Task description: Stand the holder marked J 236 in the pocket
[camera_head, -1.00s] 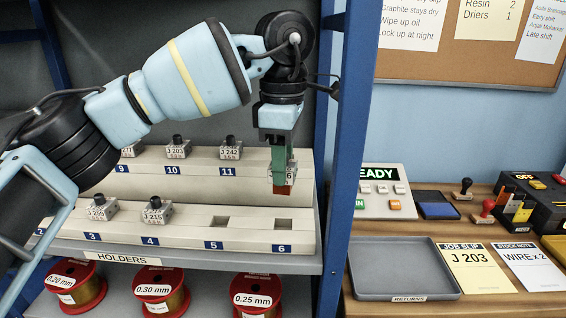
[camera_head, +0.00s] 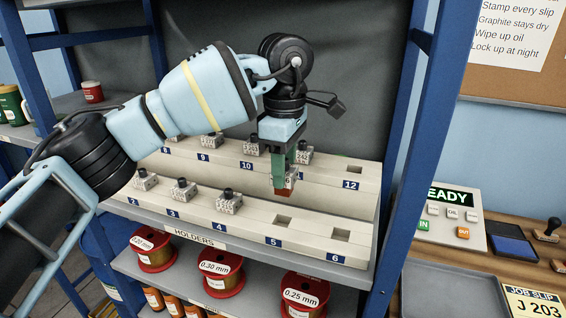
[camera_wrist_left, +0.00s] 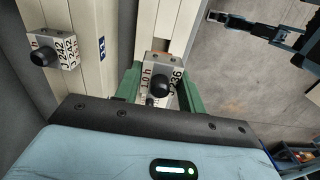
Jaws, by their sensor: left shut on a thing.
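The holder marked J 236 (camera_wrist_left: 160,72) is a small light block with a dark knob. My left gripper (camera_head: 284,180) is shut on it, with green fingers on both sides in the left wrist view. In the head view the gripper hides most of the holder. It hangs in front of the upper rail, above the lower rail and apart from it. Pocket 5 (camera_head: 286,230) and pocket 6 (camera_head: 340,235) in the lower rail are empty. Pocket 12 (camera_head: 354,169) in the upper rail is empty too. My right gripper is not seen.
Several holders stand in both rails, including one at place 4 (camera_head: 229,203) and one marked 242 (camera_head: 304,156) close behind the gripper. A blue rack post (camera_head: 411,150) rises at the right. Wire spools (camera_head: 303,293) sit on the shelf below.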

